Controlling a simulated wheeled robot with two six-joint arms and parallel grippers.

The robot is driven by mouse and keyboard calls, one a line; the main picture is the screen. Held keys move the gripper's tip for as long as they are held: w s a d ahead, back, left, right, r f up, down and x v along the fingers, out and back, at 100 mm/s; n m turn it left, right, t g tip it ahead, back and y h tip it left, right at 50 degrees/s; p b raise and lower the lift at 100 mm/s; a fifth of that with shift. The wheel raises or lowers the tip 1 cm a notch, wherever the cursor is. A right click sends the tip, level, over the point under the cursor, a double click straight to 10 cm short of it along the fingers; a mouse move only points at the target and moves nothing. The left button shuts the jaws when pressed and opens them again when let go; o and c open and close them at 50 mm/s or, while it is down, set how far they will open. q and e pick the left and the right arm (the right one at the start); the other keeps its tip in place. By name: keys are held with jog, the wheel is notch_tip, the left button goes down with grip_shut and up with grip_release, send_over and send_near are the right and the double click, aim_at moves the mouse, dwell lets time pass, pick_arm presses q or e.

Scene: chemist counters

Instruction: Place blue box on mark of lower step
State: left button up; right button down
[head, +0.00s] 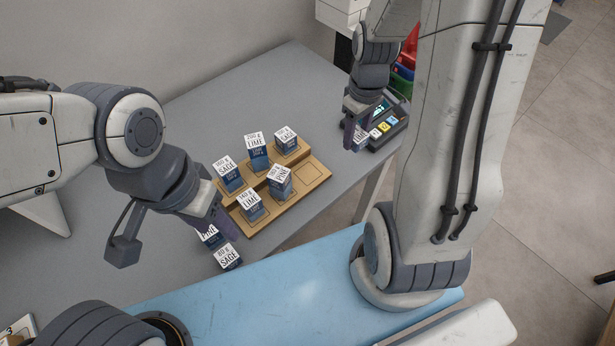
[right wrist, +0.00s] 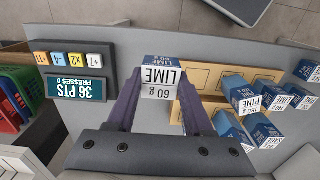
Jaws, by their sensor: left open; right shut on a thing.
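The blue box with a white label reading LIME 60 g (right wrist: 160,75) is between the fingers of my right gripper (right wrist: 158,90), which is shut on it. In the head view my right gripper (head: 356,128) holds this box (head: 361,143) right of the stepped wooden stand (head: 318,180). The lower step has a bare outlined mark (head: 307,172) at its right end; a LIME box (head: 251,204) and a PINE box (head: 280,181) stand on that step. My left gripper (head: 212,220) is open at the stand's left end, close to a PINE box (head: 209,237) that it partly hides.
The upper step carries a SAGE box (head: 228,174), a LIME box (head: 257,150) and another SAGE box (head: 286,140). A loose SAGE box (head: 228,256) stands on the grey counter. A button device with a screen (head: 380,128) is beside my right gripper. The counter behind the stand is clear.

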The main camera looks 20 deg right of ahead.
jog(key=p, duration=0.1)
send_over(307, 172)
notch_tip(307, 172, down, 7)
jog(key=shift+s+r, duration=0.1)
jog(key=shift+r, duration=0.1)
notch_tip(307, 172, down, 4)
jog(key=shift+f+p, duration=0.1)
jog(key=shift+p, duration=0.2)
jog(key=shift+f, duration=0.15)
jog(key=shift+c, duration=1.5)
grip_release()
